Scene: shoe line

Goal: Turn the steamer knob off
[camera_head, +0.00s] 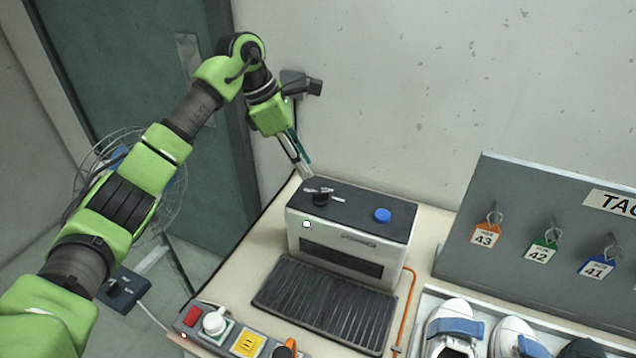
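The steamer (345,251) is a white box with a dark top panel, standing on the table with a black ridged plate in front of it. A black knob (320,197) sits at the left of its top, with pale markings beside it. A blue button (382,215) is at the right of the top. My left gripper (304,170) points down just behind and left of the steamer, a little apart from the knob. Its narrow fingers lie close together in this view, and I cannot tell whether they are open. My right gripper is not in view.
A control strip with a red button (194,315) and a white knob (215,322) lies at the front left. A grey tag board (545,240) and shoes (455,325) in a white tray are on the right. An orange cable (409,300) runs beside the steamer. A wire fan (165,205) stands left.

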